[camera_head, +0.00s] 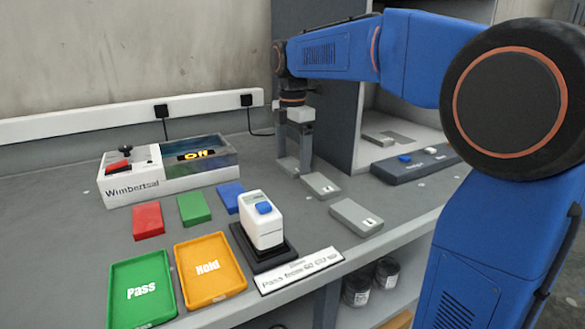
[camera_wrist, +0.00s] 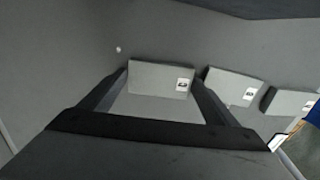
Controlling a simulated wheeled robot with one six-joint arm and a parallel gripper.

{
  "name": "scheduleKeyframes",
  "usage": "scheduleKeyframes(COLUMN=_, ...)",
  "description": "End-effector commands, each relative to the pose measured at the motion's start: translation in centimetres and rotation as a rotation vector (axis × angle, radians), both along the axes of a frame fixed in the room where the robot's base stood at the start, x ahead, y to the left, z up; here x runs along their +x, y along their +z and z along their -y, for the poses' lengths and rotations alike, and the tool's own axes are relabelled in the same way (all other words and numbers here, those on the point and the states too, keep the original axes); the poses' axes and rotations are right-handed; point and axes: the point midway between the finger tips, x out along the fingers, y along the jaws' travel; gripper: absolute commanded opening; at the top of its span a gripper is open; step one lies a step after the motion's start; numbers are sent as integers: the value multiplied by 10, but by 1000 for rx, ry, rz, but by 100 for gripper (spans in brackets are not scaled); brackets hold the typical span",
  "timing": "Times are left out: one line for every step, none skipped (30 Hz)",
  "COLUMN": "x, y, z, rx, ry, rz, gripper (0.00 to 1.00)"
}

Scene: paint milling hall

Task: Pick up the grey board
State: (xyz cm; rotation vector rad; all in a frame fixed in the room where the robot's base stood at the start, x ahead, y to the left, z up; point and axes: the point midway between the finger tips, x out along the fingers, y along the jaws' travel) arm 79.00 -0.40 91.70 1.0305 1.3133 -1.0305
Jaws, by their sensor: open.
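Three flat grey boards lie on the grey bench, each with a small white label. The rear one (camera_head: 288,165) is under my gripper (camera_head: 294,158), partly hidden by its fingers; in the wrist view this board (camera_wrist: 154,78) shows between the fingertips. The middle board (camera_head: 320,185) lies just to its right and nearer, and shows in the wrist view (camera_wrist: 230,87). The front board (camera_head: 356,217) also shows at the right of the wrist view (camera_wrist: 288,102). My gripper is open and empty, its fingers pointing down on either side of the rear board. Contact cannot be told.
A dark grey cabinet (camera_head: 318,90) stands close behind my gripper. A dark panel with a blue button (camera_head: 415,165) is at right. A white Wimbertsal box (camera_head: 130,185), coloured plates, a white device (camera_head: 262,222), a green Pass tray (camera_head: 112,292) and orange Hold tray (camera_head: 183,270) are at left.

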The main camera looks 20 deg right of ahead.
Motion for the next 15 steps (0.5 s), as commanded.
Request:
scheduleKeyframes(x=0, y=0, z=0, rx=0, ry=0, rz=0, gripper=83)
scheduleKeyframes(x=0, y=0, z=0, rx=0, ry=0, rz=0, gripper=83)
scheduleKeyframes(x=0, y=0, z=0, rx=0, ry=0, rz=0, gripper=83)
scheduleKeyframes(x=0, y=0, z=0, rx=0, ry=0, rz=0, gripper=83)
scheduleKeyframes(x=0, y=0, z=0, rx=0, ry=0, rz=0, gripper=83)
scheduleKeyframes(x=0, y=0, z=0, rx=0, ry=0, rz=0, gripper=73)
scheduleKeyframes(x=0, y=0, z=0, rx=0, ry=0, rz=0, gripper=66)
scheduleKeyframes(x=0, y=0, z=0, rx=0, ry=0, rz=0, gripper=59)
scheduleKeyframes(x=0, y=0, z=0, rx=0, ry=0, rz=0, gripper=55)
scheduleKeyframes(x=0, y=0, z=0, rx=0, ry=0, rz=0, gripper=55)
scheduleKeyframes(x=0, y=0, z=0, rx=0, ry=0, rz=0, gripper=55)
scheduleKeyframes(x=0, y=0, z=0, rx=0, ry=0, rz=0, gripper=55)
scheduleKeyframes(x=0, y=0, z=0, rx=0, ry=0, rz=0, gripper=55)
scheduleKeyframes(x=0, y=0, z=0, rx=0, ry=0, rz=0, gripper=55)
scheduleKeyframes(x=0, y=0, z=0, rx=0, ry=0, rz=0, gripper=55)
